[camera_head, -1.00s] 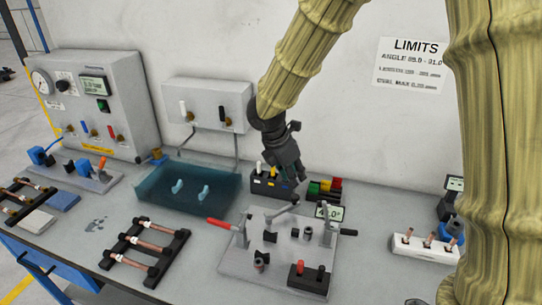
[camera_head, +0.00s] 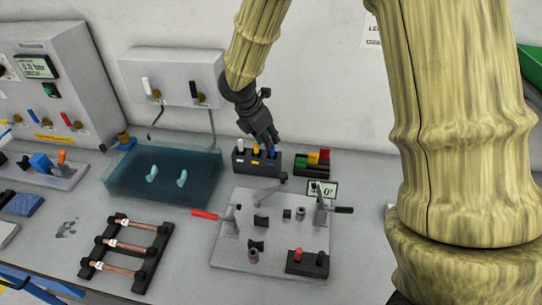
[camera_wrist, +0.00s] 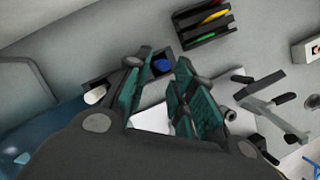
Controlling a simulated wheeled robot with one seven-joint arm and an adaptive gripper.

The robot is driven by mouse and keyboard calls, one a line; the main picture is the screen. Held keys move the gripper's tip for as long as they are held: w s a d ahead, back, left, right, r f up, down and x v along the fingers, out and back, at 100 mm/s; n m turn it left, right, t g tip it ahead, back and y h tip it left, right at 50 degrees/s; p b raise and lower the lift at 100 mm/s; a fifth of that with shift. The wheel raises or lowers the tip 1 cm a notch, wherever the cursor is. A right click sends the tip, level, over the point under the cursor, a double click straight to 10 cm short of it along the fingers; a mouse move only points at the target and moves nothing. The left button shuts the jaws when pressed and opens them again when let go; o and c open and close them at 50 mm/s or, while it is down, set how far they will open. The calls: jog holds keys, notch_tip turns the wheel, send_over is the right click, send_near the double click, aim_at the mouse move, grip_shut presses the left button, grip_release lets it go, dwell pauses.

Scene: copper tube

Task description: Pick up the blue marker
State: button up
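The blue marker (camera_head: 273,150) stands upright in a dark holder (camera_head: 254,167), at its right end, beside a yellow marker (camera_head: 256,148) and a white marker (camera_head: 240,144). My gripper (camera_head: 266,141) is right above the holder, pointing down at the blue marker's end. In the wrist view, my gripper (camera_wrist: 166,62) has its two green-padded fingers apart, and the blue marker's round top (camera_wrist: 162,66) shows between their tips. The fingers do not look closed on it; whether either touches it I cannot tell. The marker's lower part is hidden in the holder.
A block with red, yellow and green pieces (camera_head: 312,162) is right of the holder. A grey fixture plate (camera_head: 235,249) with clamps lies in front. A blue translucent tray (camera_head: 130,190) is to the left, and a wall-mounted box (camera_head: 170,70) is behind it.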

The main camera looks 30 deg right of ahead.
aim_at(273, 144)
jog(key=p+x, duration=0.1)
jog(key=x, duration=0.3)
jog(key=shift+d+p, duration=0.2)
jog(key=shift+p, duration=0.2)
jog(key=shift+s+d+f, duration=0.1)
jog(key=shift+s+f, duration=0.05)
jog(key=shift+f, duration=0.05)
jog(key=shift+c, duration=0.2)
grip_shut()
